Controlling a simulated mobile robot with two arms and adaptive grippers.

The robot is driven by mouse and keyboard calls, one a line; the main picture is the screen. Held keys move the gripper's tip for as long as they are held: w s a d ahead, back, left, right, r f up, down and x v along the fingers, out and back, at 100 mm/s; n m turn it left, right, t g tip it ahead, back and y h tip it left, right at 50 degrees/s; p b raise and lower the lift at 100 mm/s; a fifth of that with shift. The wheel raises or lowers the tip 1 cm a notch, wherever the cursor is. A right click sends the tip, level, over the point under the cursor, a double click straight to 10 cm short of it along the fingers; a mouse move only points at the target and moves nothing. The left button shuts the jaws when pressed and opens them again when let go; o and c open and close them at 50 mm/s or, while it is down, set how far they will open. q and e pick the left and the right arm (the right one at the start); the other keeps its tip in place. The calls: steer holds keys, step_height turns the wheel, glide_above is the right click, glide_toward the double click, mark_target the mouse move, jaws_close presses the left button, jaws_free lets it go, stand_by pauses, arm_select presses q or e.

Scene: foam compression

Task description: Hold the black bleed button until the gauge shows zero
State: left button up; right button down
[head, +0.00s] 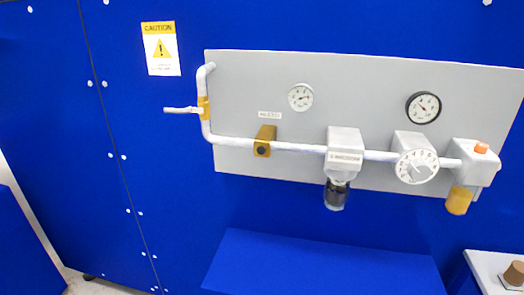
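A small black round button (261,150) sits on the front of a brass block (266,134) on the white pipe, left of centre on the grey panel. I take it for the bleed button. A white-rimmed gauge (301,97) is above and to its right. A black-rimmed gauge (423,107) is farther right. Both needles are too small to read surely. Neither of my grippers shows in the head view, and nothing visible touches the button.
The grey panel (240,90) also carries a filter unit (345,150), a white numbered dial (417,167) and a block with an orange button (481,148). A lever (180,110) sticks out left. A blue ledge (320,265) lies below. The space before the panel looks clear.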

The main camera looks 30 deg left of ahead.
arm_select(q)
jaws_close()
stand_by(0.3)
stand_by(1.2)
